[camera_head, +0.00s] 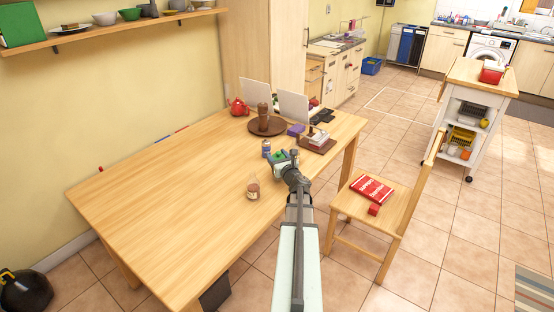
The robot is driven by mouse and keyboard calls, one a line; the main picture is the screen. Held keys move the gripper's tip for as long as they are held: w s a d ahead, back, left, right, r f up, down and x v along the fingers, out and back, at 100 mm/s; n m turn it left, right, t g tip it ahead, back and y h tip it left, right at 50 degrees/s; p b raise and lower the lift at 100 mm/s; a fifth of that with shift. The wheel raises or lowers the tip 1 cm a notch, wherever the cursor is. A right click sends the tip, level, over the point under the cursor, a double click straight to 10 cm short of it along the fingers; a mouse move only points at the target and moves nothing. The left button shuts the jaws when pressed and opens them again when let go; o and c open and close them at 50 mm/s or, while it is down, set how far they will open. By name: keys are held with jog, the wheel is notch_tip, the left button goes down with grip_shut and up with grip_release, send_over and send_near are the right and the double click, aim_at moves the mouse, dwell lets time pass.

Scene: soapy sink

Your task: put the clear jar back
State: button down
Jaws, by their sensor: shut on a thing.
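My gripper (284,160) is over the right part of the wooden table, at the end of my arm reaching in from the bottom. It is shut on a small green thing (279,155), mostly hidden by the gripper; I cannot tell what it is. A small clear jar (253,188) with brownish contents stands upright on the table, left of and nearer than the gripper, apart from it. A small blue can (266,149) is just left of the gripper, beyond the jar.
The wooden table (150,205) is bare on its left. At its far end are a round brown stand (267,126), a red teapot (238,107), white panels (294,106) and a purple block (296,130). A chair (398,210) with a red book (372,190) stands right. A shelf (110,36) is on the wall.

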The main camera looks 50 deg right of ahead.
jog(key=shift+f, duration=0.45)
jog(key=shift+f, duration=0.1)
jog(key=shift+c, duration=1.3)
grip_release()
jog(key=v, duration=1.2)
